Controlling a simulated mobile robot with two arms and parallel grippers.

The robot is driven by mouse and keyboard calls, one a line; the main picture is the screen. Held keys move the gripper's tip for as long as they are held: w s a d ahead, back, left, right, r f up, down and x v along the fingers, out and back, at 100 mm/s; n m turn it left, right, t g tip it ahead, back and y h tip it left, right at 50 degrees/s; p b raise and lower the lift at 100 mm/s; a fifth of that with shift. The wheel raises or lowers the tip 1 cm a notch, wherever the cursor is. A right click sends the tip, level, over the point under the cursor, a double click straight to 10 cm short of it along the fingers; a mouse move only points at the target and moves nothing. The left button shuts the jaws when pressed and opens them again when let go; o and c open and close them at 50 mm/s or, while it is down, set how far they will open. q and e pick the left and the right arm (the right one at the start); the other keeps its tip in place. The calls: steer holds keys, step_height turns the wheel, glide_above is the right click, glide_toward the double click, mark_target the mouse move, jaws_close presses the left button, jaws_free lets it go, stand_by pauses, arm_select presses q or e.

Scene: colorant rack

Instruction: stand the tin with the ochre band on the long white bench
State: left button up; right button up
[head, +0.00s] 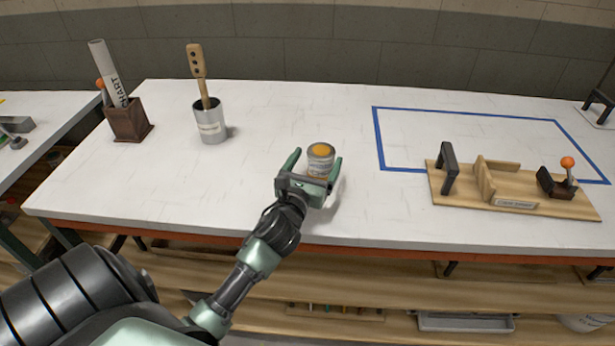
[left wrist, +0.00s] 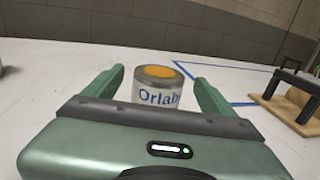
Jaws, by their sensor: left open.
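The tin (head: 320,160) has an ochre top and a grey-white side, and it stands upright on the long white bench (head: 270,115). In the left wrist view the tin (left wrist: 158,88) shows blue lettering reading "Orlab". My left gripper (head: 315,165) is open, with one finger on each side of the tin. In the left wrist view gaps show between the fingers (left wrist: 160,90) and the tin. The lower part of the tin is hidden by the gripper body. My right gripper is not in view.
A metal can (head: 210,126) with a wooden-handled tool and a brown box (head: 129,122) with a rolled chart stand at the left. A blue outline (head: 377,140) marks the bench at the right. A wooden fixture (head: 460,190) lies at the right front.

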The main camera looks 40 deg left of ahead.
arm_select(q)
steer(key=v, duration=0.8)
steer(key=shift+s+b, duration=0.15)
steer(key=shift+b, duration=0.2)
